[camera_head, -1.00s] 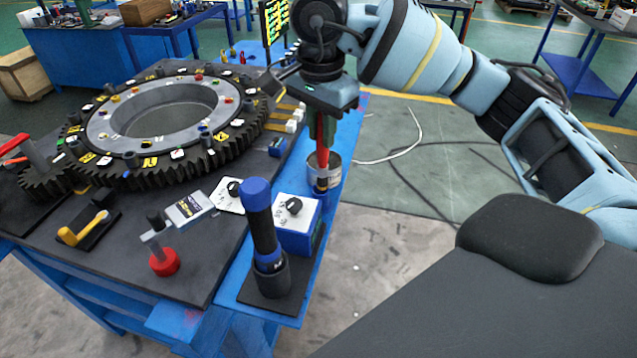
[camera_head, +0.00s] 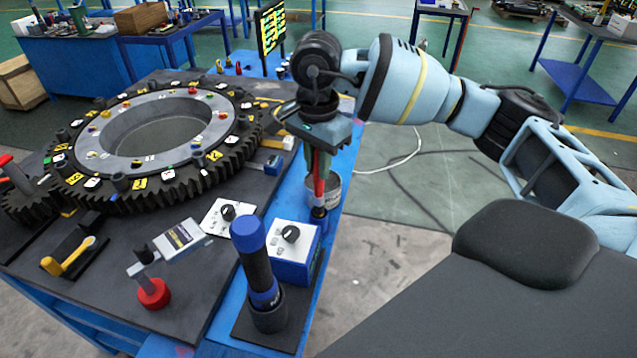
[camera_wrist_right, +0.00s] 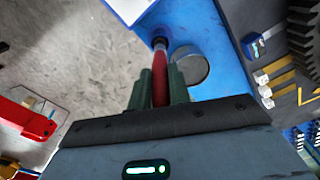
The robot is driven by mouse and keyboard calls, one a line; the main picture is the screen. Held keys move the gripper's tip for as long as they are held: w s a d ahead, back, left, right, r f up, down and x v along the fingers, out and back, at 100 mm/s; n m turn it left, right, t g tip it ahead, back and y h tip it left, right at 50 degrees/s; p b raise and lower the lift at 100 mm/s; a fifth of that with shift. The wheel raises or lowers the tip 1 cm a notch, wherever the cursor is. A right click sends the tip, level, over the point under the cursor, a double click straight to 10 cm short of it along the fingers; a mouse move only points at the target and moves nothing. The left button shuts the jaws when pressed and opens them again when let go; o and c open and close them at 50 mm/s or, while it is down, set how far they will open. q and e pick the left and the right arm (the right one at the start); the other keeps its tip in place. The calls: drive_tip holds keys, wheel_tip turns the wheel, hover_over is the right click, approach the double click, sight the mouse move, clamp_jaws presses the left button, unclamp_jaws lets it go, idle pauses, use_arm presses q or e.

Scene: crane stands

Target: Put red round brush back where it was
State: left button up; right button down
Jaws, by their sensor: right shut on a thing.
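The red round brush (camera_head: 319,188) hangs nearly upright below my right gripper (camera_head: 318,165), which is shut on its handle. Its dark lower end shows just in front of a metal can (camera_head: 334,190) on the blue table edge. In the right wrist view the red brush (camera_wrist_right: 160,75) sits between the green fingers of my gripper (camera_wrist_right: 159,88). There the can (camera_wrist_right: 190,66) is to the right of the brush, and the brush appears outside it. Whether the brush tip touches the table cannot be told. My left gripper is not in view.
A blue control box (camera_head: 290,255) with a black knob and an upright blue-topped torch (camera_head: 256,265) stand nearer. A large black gear ring (camera_head: 150,140) fills the table's left. Open floor (camera_head: 420,190) lies to the right of the table.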

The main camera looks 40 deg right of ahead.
sight(318, 196)
drive_tip(key=shift+f, duration=2.15)
drive_tip(key=c, duration=1.3)
unclamp_jaws()
wheel_tip(318, 196, up, 12)
drive_tip(key=shift+r, duration=0.1)
